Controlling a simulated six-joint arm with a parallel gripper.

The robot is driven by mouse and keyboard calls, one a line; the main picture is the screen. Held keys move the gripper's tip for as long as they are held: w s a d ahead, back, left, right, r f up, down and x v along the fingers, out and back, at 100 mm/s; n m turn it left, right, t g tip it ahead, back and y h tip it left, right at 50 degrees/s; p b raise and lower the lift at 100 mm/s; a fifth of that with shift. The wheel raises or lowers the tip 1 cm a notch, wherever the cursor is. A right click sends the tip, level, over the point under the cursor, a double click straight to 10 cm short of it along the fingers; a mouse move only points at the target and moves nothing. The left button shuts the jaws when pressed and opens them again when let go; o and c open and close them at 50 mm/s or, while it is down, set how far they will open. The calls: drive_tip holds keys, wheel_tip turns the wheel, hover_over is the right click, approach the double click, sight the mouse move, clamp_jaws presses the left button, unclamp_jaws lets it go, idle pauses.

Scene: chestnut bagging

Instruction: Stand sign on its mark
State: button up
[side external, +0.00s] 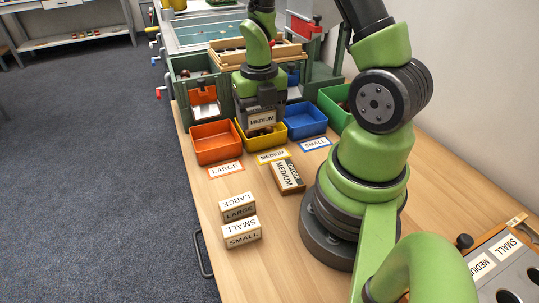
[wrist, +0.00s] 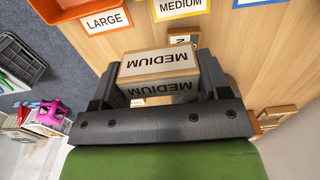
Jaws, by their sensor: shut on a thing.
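The sign is a wooden block with white MEDIUM faces; it shows in the side view (side external: 262,120) and the wrist view (wrist: 160,64). My gripper (wrist: 158,82) is shut on it, one finger at each end, and holds it in the air. In the side view my gripper (side external: 261,112) overlaps the yellow bin (side external: 280,140). The yellow-framed MEDIUM mark (side external: 272,157) lies flat on the table in front of that bin and looks bare; part of it shows in the wrist view (wrist: 180,7). The sign's underside is hidden.
A LARGE mark (side external: 226,170) and a SMALL mark (side external: 315,144) flank the MEDIUM mark. A wooden stand reading MEDIUM (side external: 287,178) sits close in front. LARGE (side external: 238,208) and SMALL (side external: 241,234) sign blocks stand nearer. Orange (side external: 215,145) and blue (side external: 305,122) bins flank the yellow one.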

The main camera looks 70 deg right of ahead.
drive_tip(key=shift+s+d, duration=0.4)
drive_tip(key=shift+d, duration=0.2)
drive_tip(key=shift+s+d, duration=0.4)
drive_tip(key=shift+d, duration=0.2)
hover_over(273, 157)
wheel_tip(273, 157, down, 5)
drive_tip(key=shift+s+d+f, duration=0.1)
drive_tip(key=shift+f, duration=2.4)
drive_tip(key=shift+f, duration=0.1)
drive_tip(key=o, duration=0.9)
